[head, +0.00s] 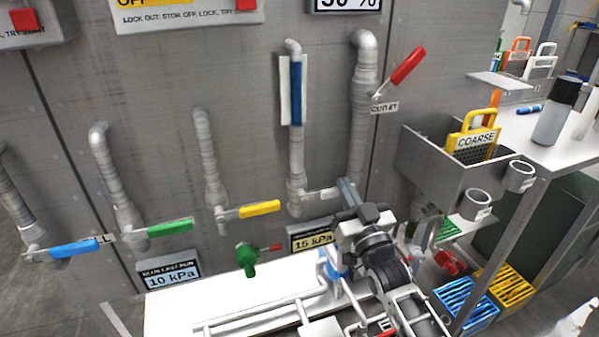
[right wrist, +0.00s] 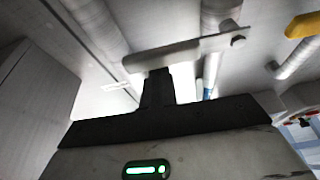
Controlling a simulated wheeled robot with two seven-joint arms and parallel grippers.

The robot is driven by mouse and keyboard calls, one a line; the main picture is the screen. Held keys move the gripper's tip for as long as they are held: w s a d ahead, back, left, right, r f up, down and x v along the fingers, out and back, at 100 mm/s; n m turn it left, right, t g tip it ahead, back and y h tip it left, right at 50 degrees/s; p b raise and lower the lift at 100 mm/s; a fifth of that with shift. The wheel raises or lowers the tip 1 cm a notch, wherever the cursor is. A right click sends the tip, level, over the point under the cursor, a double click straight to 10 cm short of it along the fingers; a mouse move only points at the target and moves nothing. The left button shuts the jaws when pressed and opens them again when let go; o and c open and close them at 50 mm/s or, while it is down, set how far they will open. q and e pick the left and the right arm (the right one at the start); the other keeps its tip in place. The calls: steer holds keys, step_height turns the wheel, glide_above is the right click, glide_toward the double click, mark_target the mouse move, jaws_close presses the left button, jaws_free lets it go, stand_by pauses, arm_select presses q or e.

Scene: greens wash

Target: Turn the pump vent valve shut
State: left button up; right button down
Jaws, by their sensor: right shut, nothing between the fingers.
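A lever valve with a white handle (head: 322,194) sits at the foot of the pipe with the blue strip (head: 297,92). I cannot read a label that names it the pump vent valve. Its handle points right, roughly level. My right gripper (head: 347,190) is shut and empty at the handle's right end. In the right wrist view the white handle (right wrist: 160,57) lies across just beyond the shut fingertips (right wrist: 157,72); I cannot tell whether they touch. The handle's right end is partly hidden by my gripper in the head view. My left gripper is not in view.
Along the wall are levers with blue (head: 75,248), green (head: 169,228), yellow (head: 260,209) and red (head: 408,66) handles. A small green valve (head: 246,258) stands below. A grey bin (head: 440,165) with a yellow COARSE plate (head: 471,140) is right of my arm.

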steer(key=shift+f, duration=0.1)
